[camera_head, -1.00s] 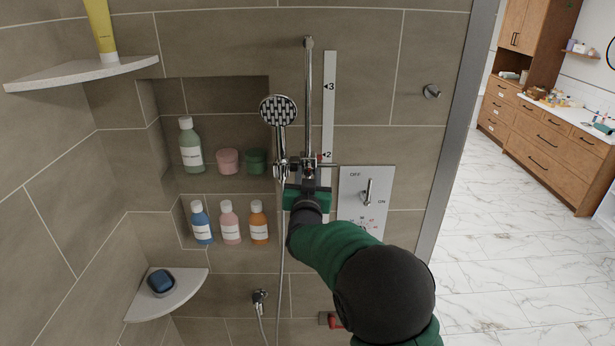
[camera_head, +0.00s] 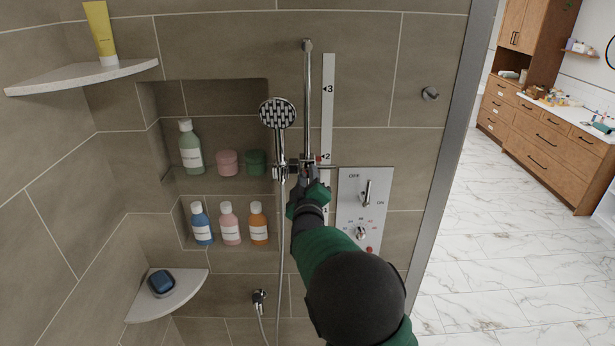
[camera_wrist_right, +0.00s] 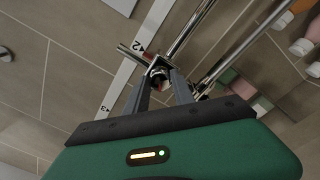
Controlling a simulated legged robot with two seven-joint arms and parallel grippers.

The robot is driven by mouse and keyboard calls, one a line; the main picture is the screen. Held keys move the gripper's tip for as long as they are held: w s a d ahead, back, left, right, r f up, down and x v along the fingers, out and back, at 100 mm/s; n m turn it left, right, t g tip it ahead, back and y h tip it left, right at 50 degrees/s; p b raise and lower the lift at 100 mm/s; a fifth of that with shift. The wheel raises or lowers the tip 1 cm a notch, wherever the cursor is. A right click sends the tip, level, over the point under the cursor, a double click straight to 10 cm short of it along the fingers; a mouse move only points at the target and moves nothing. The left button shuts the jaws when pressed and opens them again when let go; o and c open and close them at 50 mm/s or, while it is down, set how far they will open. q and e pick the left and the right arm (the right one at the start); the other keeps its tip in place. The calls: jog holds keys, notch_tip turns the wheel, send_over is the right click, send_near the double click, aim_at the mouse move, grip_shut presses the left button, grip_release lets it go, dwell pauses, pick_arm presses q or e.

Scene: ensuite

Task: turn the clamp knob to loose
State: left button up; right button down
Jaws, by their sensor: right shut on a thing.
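The clamp knob sits on the slider of the chrome shower rail (camera_head: 308,95), just below the level of mark 2. In the right wrist view the knob (camera_wrist_right: 157,80) shows between the fingertips of my right gripper (camera_wrist_right: 160,86), which is shut on it. In the head view my right gripper (camera_head: 308,176) reaches up to the slider and hides most of the knob. The hand shower (camera_head: 278,113) hangs in its holder left of the rail. My left gripper is not in view.
A white scale strip (camera_head: 328,115) runs beside the rail. A control plate (camera_head: 364,205) with a lever and dial is to the right. A niche with several bottles (camera_head: 230,222) and jars is to the left. The shower hose (camera_head: 281,250) hangs close by my right arm.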

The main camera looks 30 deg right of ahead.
jog(key=shift+a+n, duration=0.1)
jog(key=shift+n, duration=0.8)
jog(key=c, duration=1.3)
grip_release()
jog(key=shift+o, duration=1.1)
jog(key=shift+w, duration=0.1)
jog(key=b+v, duration=0.3)
jog(key=v, duration=1.4)
